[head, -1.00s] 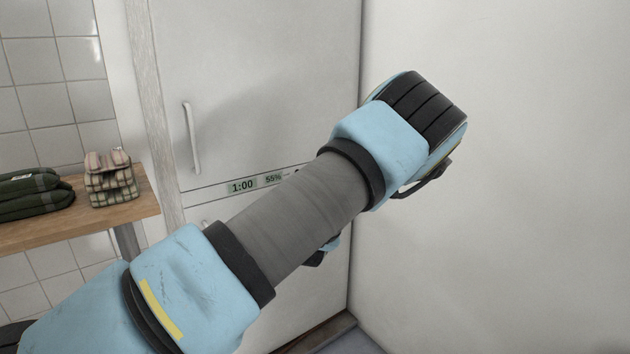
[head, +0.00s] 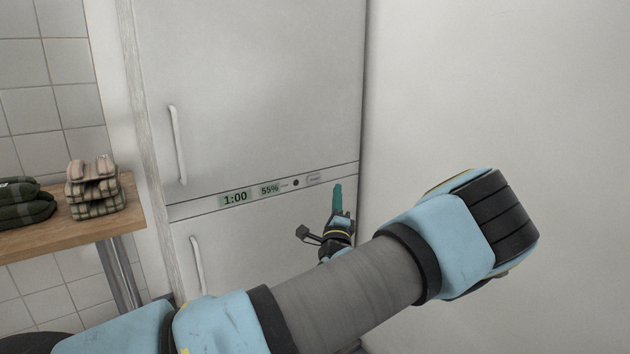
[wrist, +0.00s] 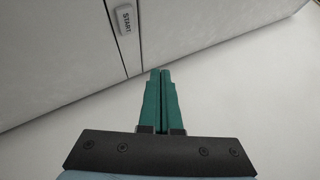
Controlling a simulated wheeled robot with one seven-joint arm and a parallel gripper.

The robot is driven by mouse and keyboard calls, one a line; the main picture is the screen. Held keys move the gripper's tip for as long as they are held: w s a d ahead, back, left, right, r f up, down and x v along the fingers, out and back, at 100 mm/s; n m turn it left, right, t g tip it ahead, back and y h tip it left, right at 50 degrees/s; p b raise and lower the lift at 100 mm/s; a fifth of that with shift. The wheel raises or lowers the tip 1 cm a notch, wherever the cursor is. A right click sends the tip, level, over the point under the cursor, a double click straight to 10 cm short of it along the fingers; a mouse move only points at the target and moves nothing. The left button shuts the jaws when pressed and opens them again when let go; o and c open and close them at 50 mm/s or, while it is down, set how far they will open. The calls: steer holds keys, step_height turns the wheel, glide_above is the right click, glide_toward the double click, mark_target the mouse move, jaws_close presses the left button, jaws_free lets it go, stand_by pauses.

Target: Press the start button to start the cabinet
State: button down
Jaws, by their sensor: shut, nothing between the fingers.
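The cabinet (head: 255,90) is a tall pale-grey unit with an upper and a lower door. A control strip between the doors carries a display (head: 236,197) reading 1:00 and another reading 55%, then a dark round knob (head: 296,183). The start button (head: 314,179) is a small light rounded rectangle at the strip's right end. In the wrist view the start button (wrist: 125,20) shows the word START, up and left of the fingertips. My gripper (head: 337,187) has green fingers, shut and empty, just right of and slightly below the button in the head view. It also shows in the wrist view (wrist: 160,72), apart from the button.
A wooden shelf (head: 115,221) at the left holds folded plaid cloths (head: 93,190) and dark green folded cloths (head: 22,212). Door handles (head: 178,145) stick out at the cabinet's left side. A plain pale wall (head: 500,90) stands close on the right.

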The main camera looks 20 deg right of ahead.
glide_toward(318, 175)
steer(key=w+d+r, duration=0.2)
steer(key=d+r, duration=0.1)
steer(key=shift+w+f+b, duration=0.15)
steer(key=shift+w+b, duration=0.2)
steer(key=shift+w, duration=0.3)
stand_by(1.5)
steer(key=shift+w+a, duration=0.1)
steer(key=shift+w, duration=0.3)
steer(key=shift+w+b, duration=0.35)
steer(key=shift+b, duration=0.05)
stand_by(0.5)
steer(key=shift+s, duration=0.8)
